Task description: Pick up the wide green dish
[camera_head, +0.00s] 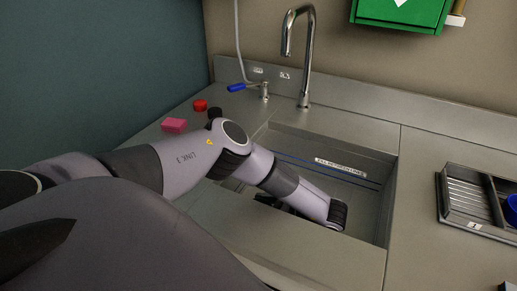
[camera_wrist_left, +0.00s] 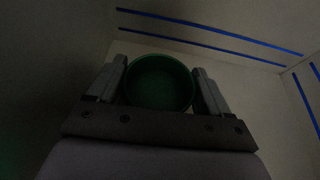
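The wide green dish (camera_wrist_left: 160,82) shows in the left wrist view as a round, dark green bowl, seen from above in dim light. My left gripper (camera_wrist_left: 161,84) is open, with one finger on each side of the dish. The left finger looks very close to its rim; I cannot tell whether either finger touches it. In the head view my left arm reaches down into the sink (camera_head: 385,215). The arm and the sink's front edge hide the dish there. My right gripper is in neither view.
Pale sink walls with blue lines surround the dish. A tap (camera_head: 304,60) stands behind the sink. A pink block (camera_head: 174,125) and a red round thing (camera_head: 200,105) lie on the left counter. A metal tray (camera_head: 442,205) sits to the right.

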